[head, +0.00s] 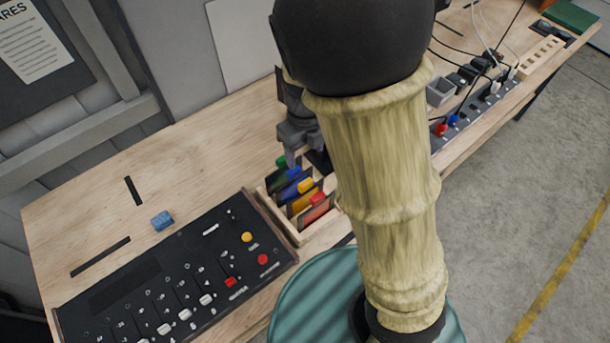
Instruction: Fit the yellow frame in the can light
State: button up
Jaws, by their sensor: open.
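The yellow frame (303,201) stands in a small wooden box (322,224) with a green, a blue and a red frame, each with a coloured tab on top. It sits between the blue frame (290,189) and the red frame (316,207). My gripper (291,160) is open and points down over the back of the box, close to the green and blue tabs. It is seen small and partly behind my arm, and I see nothing held in it. I cannot make out the can light; my arm hides much of the bench.
A black control panel (180,275) with sliders and buttons lies left of the box. A blue block (162,220) lies behind it. A power strip (478,112) with plugs and cables runs along the right of the bench. The bench's back left is mostly clear.

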aim_at(305, 183)
notch_tip(305, 183, down, 15)
jog(key=shift+r+b, duration=0.1)
jog(key=shift+b, duration=0.45)
jog(key=c, duration=1.2)
jog(key=shift+o, duration=0.2)
jog(key=shift+r+p, duration=3)
jog(key=shift+p, duration=0.35)
